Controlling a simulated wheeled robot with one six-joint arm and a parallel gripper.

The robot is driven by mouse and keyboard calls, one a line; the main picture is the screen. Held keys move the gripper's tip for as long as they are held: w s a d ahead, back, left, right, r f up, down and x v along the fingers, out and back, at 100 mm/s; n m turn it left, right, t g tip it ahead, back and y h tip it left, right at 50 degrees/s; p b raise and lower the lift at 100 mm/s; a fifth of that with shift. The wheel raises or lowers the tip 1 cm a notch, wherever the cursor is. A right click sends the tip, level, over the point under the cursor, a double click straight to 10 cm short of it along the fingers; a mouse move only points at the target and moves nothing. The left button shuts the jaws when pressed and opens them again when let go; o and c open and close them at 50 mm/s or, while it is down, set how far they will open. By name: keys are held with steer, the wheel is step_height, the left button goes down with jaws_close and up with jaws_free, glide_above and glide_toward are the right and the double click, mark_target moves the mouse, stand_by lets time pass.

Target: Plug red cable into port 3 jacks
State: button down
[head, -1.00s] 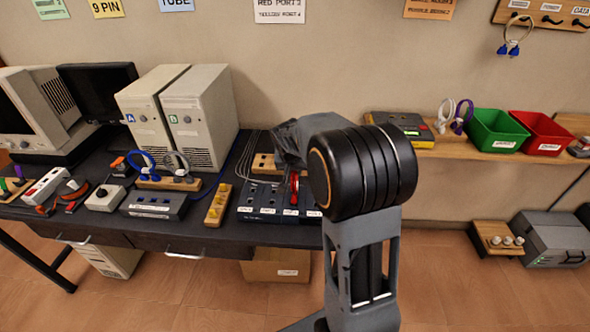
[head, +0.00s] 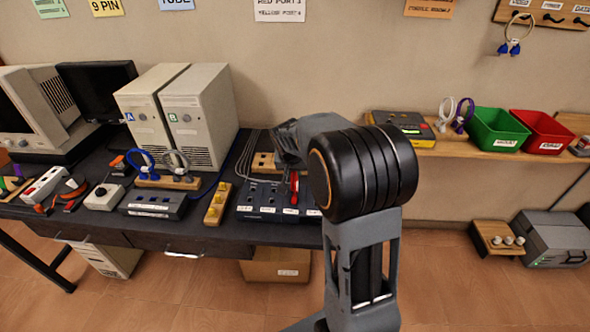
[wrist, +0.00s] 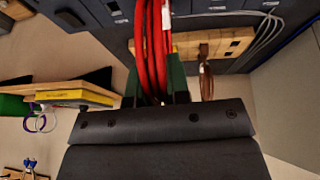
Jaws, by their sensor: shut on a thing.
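The red cable (head: 294,187) is a looped bundle over the dark port panel (head: 262,213) on the bench. In the wrist view my gripper (wrist: 160,82) is shut on the red cable (wrist: 151,45), whose strands run up between its green-edged fingers. The panel (wrist: 125,12) is at the top of that view. In the head view my arm hides the fingers and the panel's right part. The panel has several dark jacks and white labels too small to read. I cannot tell whether a plug touches a jack.
A wooden block (head: 264,162) and grey cables (head: 246,152) are behind the panel. A yellow-studded wooden strip (head: 217,203) and a grey box (head: 153,204) lie to its left. Two computer towers (head: 200,110) stand behind. Green (head: 497,134) and red (head: 546,133) bins sit on the right shelf.

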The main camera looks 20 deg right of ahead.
steer(key=shift+c, duration=1.9)
jaws_free()
steer(key=shift+r, duration=0.1)
steer(key=shift+p+v, duration=1.8)
steer(key=shift+v, duration=1.85)
steer(key=shift+a, duration=0.1)
